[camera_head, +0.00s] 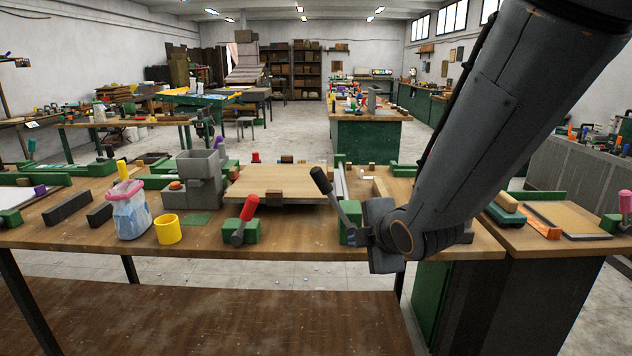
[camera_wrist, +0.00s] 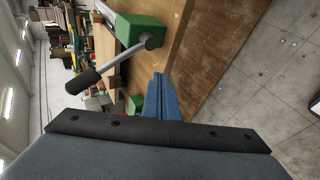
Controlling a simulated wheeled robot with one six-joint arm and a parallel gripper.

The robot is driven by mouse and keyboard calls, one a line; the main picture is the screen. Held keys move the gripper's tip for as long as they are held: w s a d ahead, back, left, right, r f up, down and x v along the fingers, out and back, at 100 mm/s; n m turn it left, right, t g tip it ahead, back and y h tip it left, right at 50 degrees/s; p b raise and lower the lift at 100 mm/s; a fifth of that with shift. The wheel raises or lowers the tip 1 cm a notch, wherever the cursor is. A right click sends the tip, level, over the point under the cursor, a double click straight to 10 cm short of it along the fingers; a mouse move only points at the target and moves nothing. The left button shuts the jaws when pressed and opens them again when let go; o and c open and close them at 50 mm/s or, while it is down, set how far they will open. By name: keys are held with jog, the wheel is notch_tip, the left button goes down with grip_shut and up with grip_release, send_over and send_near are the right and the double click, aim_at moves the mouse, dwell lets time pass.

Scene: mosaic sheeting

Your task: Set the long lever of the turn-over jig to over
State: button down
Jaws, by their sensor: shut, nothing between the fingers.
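The long lever with a black grip (camera_head: 320,180) stands on a green block (camera_head: 347,213) at the front edge of the bench. Its grey rod tilts up to the left in the head view. In the wrist view the black grip (camera_wrist: 83,83), the rod and the green block (camera_wrist: 140,32) show clearly. A flat wooden board (camera_head: 280,183) lies behind, likely part of the turn-over jig. My gripper (camera_head: 360,234) is shut and empty, close to the lever's lower end; in the wrist view its fingers (camera_wrist: 158,90) point past the rod, apparently apart from it. Contact is hard to tell in the head view.
A shorter lever with a red grip (camera_head: 249,207) stands on a green block to the left. A yellow cup (camera_head: 168,230), a bag with a pink rim (camera_head: 130,212) and a grey stepped block (camera_head: 200,178) stand further left. Open floor lies in front.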

aim_at(335, 202)
jog(key=w+a+r+n+t+y+p, duration=0.1)
jog(key=a+r+n+t+y, duration=0.1)
jog(key=a+r+n+y, duration=0.2)
jog(key=a+r+n, duration=0.3)
jog(key=r+n, duration=0.1)
jog(key=shift+w+a+r+n+t, duration=0.2)
jog(key=shift+r+n+t, duration=0.1)
jog(key=shift+t, duration=0.1)
jog(key=shift+w+f, duration=0.1)
jog(key=w+a+p, duration=0.1)
jog(key=w+p, duration=0.3)
jog(key=w, duration=0.5)
jog(key=shift+f, duration=0.4)
jog(key=shift+w+a, duration=0.15)
